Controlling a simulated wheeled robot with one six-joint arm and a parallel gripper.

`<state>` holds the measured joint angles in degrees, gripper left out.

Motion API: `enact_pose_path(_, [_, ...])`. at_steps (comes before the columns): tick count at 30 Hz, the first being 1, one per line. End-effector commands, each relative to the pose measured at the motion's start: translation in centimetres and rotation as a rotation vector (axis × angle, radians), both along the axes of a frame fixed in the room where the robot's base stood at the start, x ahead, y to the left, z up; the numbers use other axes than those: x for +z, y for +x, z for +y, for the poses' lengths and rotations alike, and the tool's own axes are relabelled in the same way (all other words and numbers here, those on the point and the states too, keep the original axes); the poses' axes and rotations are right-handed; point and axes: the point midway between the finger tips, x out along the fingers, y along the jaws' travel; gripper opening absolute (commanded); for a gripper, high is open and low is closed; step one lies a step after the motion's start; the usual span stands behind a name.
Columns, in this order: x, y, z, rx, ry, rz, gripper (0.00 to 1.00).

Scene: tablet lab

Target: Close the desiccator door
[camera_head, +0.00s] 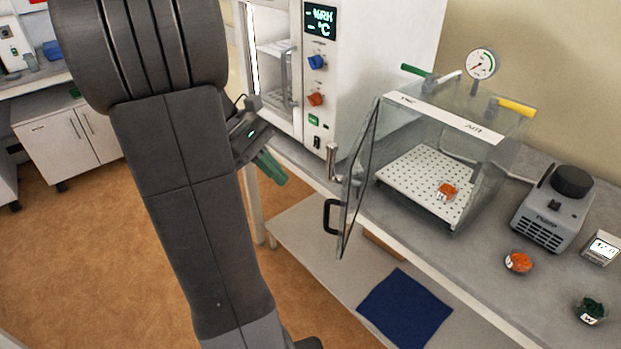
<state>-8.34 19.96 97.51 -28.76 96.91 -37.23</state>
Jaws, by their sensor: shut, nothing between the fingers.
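The desiccator (430,150) is a clear box on the grey bench. Its clear door (356,185) stands open, swung out toward the front left, with a black handle (330,216) on its lower outer side. Inside, a small dish of orange material (447,191) rests on the white perforated plate (407,172). My gripper (271,167), with green fingers, is left of the door and apart from it. It is shut and empty. My arm hides part of its body.
A white cabinet (375,50) with blue and orange knobs stands behind left. A gauge (481,64) and green and yellow valve handles top the desiccator. A pump (553,210) and dishes of orange (518,262) and green (590,310) material stand right. A blue mat (405,308) lies below.

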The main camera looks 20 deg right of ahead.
Motion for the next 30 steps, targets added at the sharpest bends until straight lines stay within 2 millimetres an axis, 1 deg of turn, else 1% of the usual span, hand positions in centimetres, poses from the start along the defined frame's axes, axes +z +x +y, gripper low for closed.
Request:
enact_pose_path(1, [0.6, 0.2, 0.0, 0.005, -0.005, 0.008, 0.0])
enact_pose_path(3, [0.7, 0.3, -0.1, 0.009, -0.007, 0.015, 0.0])
enact_pose_path(8, [-0.6, -0.5, -1.1, 0.008, -0.008, 0.018, 0.0])
enact_pose_path(20, [-6.5, -4.3, -5.7, 0.006, -0.007, 0.018, 0.0])
enact_pose_path(24, [-6.3, -5.6, -7.4, 0.006, -0.006, 0.014, 0.0])
enact_pose_path(30, [-6.4, -6.4, -8.5, 0.009, -0.006, 0.014, 0.0])
